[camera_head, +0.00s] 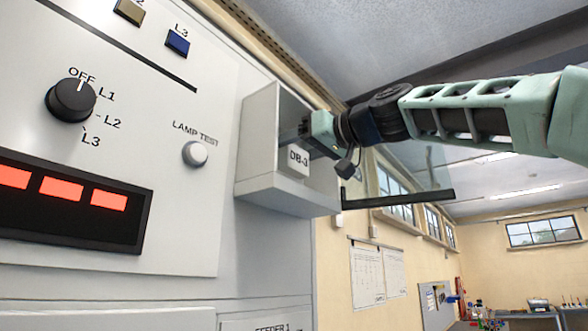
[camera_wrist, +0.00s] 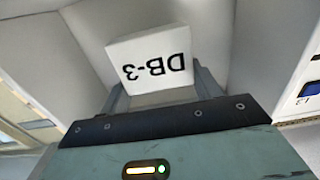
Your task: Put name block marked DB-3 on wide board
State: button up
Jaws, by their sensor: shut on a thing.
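The white name block marked DB-3 (camera_head: 298,159) is inside an open-fronted grey box (camera_head: 275,192) fixed to the panel. It also shows in the wrist view (camera_wrist: 150,62), where its lettering appears upside down. My gripper (camera_head: 306,140) reaches into the box from the right. In the wrist view its two fingers (camera_wrist: 158,88) stand on either side of the block and are shut on it. Whether the block touches the box floor or walls cannot be told. No wide board can be made out for certain in either view.
Box walls surround my gripper closely. Left on the panel are a rotary knob (camera_head: 71,100), a LAMP TEST button (camera_head: 195,153) and a red display (camera_head: 66,196). A dark bar (camera_head: 398,199) stands out below my arm. The room at the right is open.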

aim_at(299, 164)
notch_tip(299, 164, down, 4)
jog(key=shift+r+b, duration=0.2)
jog(key=shift+b, duration=0.35)
jog(key=shift+a+f, duration=0.15)
jog(key=shift+w, duration=0.1)
jog(key=o, duration=1)
jog(key=shift+f, duration=0.1)
jog(key=shift+r+p, duration=0.2)
jog(key=shift+p, duration=0.15)
jog(key=b+v, duration=0.5)
jog(key=v, duration=0.7)
jog(key=shift+b, duration=0.3)
